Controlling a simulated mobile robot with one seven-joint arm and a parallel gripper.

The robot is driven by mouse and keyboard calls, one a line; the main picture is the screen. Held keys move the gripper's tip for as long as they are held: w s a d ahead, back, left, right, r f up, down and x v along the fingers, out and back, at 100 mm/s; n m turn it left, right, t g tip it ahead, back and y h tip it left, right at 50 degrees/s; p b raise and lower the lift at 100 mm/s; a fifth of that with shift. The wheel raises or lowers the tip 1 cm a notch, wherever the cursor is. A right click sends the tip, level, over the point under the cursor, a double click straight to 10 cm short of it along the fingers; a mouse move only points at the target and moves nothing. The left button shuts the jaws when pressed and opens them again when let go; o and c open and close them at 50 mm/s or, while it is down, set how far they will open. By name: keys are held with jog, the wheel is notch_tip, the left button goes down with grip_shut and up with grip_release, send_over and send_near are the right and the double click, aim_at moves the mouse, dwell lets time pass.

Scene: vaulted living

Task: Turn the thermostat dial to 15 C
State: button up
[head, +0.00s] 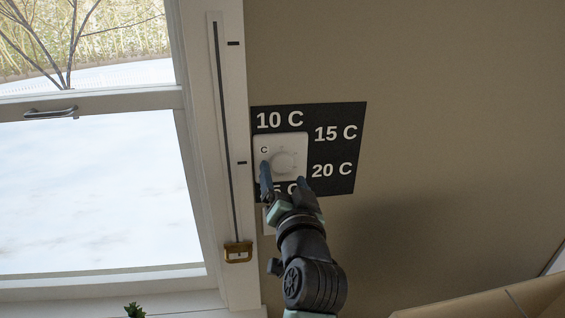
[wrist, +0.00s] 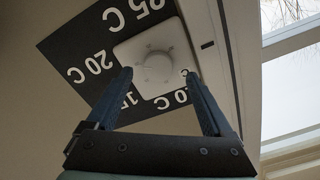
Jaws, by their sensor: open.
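A white square thermostat (head: 296,139) is mounted on a black label panel (head: 345,112) on the wall. Its round white dial (head: 283,160) shows at its middle, and the dial also appears in the wrist view (wrist: 158,67). The panel reads 10 C at top, 15 C at upper right and 20 C at right; 25 C is partly hidden by my gripper in the head view. I cannot make out the dial's setting. My gripper (head: 284,174) is open in front of the thermostat. In the wrist view its fingertips (wrist: 158,73) flank the dial; contact cannot be told.
A white window frame (head: 222,200) stands just left of the panel, with a thin vertical track and a brass-coloured piece (head: 238,252) on it. Bare wall (head: 450,110) lies to the right. A cardboard-coloured object (head: 500,303) is at lower right.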

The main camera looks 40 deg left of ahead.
aim_at(282, 167)
jog(key=shift+p+x, duration=0.3)
jog(key=shift+x, duration=1.35)
jog(key=shift+d, duration=0.1)
jog(key=shift+w, duration=0.1)
jog(key=c, duration=1.4)
jog(key=shift+o, duration=0.2)
jog(key=shift+f, duration=0.1)
jog(key=shift+f+b, duration=0.1)
jog(key=shift+b, duration=0.35)
